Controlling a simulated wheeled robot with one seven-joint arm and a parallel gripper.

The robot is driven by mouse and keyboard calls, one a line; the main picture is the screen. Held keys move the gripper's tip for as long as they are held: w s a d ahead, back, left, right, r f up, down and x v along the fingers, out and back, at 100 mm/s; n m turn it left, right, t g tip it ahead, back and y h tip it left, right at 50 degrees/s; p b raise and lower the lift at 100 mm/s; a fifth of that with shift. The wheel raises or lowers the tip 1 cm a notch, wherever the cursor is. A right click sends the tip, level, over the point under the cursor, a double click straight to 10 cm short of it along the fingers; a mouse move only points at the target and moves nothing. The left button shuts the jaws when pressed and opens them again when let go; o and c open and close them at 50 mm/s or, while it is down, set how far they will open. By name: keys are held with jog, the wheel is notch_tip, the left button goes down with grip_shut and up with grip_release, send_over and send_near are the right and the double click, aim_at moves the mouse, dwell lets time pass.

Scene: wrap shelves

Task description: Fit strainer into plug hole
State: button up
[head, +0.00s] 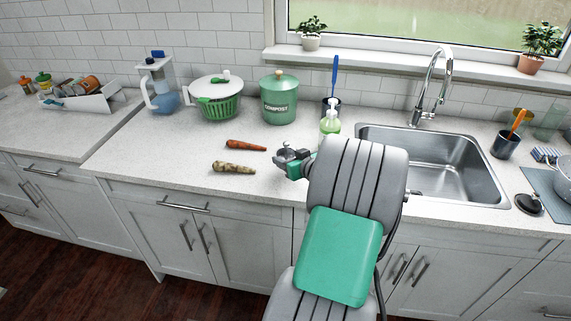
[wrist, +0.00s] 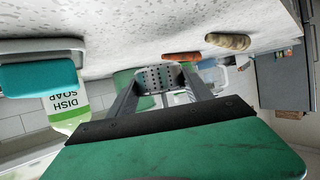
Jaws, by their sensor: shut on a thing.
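My gripper (head: 296,164) is shut on the metal strainer (head: 281,153), held out over the counter to the left of the sink. In the wrist view the strainer's perforated face (wrist: 159,77) shows between the two grey fingers (wrist: 160,92). The steel sink (head: 459,183) lies to the right of my arm in the head view. Its plug hole cannot be made out, and my arm covers the sink's left part.
The faucet (head: 436,80) arches over the sink. A green compost bin (head: 279,101) stands at the back.

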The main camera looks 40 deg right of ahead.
jog(key=f, duration=0.2)
jog(key=w+f, duration=0.1)
jog(key=shift+f+p, duration=0.3)
jog(key=shift+f, duration=0.05)
jog(key=shift+s, duration=0.1)
jog(key=shift+f+b, duration=0.2)
jog(key=shift+b, duration=0.1)
jog(key=o, duration=1.3)
jog(key=shift+o, duration=0.2)
jog(key=shift+r, duration=0.15)
